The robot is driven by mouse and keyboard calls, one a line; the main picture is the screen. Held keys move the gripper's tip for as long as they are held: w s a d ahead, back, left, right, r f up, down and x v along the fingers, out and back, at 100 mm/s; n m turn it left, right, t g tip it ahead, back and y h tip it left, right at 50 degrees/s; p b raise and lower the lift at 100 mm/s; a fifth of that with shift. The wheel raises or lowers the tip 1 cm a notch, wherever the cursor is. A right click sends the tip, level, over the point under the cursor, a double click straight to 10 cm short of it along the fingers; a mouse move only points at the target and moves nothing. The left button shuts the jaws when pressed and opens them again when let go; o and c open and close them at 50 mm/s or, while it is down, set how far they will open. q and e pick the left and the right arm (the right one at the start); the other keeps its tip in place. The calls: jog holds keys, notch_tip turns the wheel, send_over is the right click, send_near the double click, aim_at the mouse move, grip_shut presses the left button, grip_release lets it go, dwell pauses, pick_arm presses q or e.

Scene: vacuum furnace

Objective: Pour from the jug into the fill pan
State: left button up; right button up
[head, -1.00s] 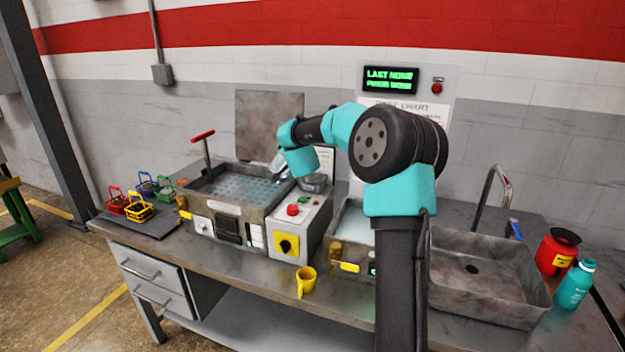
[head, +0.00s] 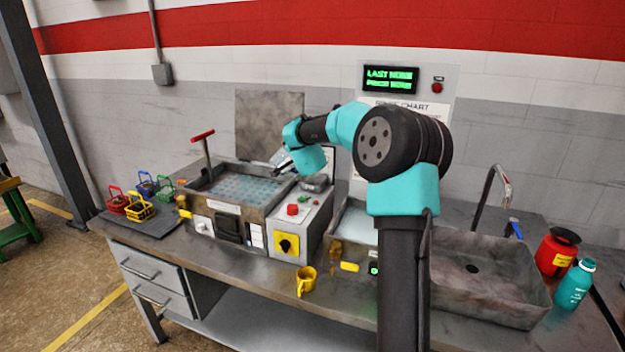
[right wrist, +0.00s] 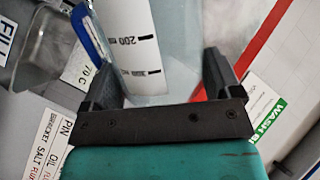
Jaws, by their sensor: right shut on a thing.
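My right gripper (head: 293,162) is shut on the jug (head: 279,157), a clear vessel held tilted above the right back edge of the left bath. In the right wrist view, the jug (right wrist: 180,40) sits between both fingers (right wrist: 160,80), showing a white scale strip marked 200 and 300 and a blue strip at its left. A small round metal pan (head: 314,183), apparently the fill pan, stands behind the control box, just right of and below the jug. Liquid flow cannot be made out. My left gripper is out of view.
The left bath (head: 240,190) has a perforated plate and a red-handled lever (head: 203,136). The control box (head: 297,230) has a red button and yellow switch.

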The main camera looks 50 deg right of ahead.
jog(key=shift+s, duration=0.1)
jog(key=shift+a+m, duration=0.3)
dwell(0.3)
jog(key=shift+m+y, duration=0.3)
jog(key=shift+m, duration=0.1)
dwell(0.5)
jog(key=shift+s+d+f+m+t+y+b, duration=0.15)
jog(key=shift+d+m+t+b, duration=0.1)
jog(key=shift+m, duration=0.25)
jog(key=shift+s+d+f+m+t+y+b, duration=0.15)
jog(key=shift+m+t, duration=0.1)
jog(key=shift+m, duration=0.25)
dwell(2.1)
jog(key=shift+s+d+m, duration=0.15)
jog(key=shift+d+m, duration=0.25)
jog(key=shift+d, duration=0.05)
dwell(0.7)
jog(key=shift+a, duration=0.1)
jog(key=shift+w+a+n, duration=0.3)
jog(key=shift+a, duration=0.05)
jog(key=shift+w+a+r+n, duration=0.1)
jog(key=shift+a+r+n, duration=0.1)
jog(key=shift+n, duration=0.4)
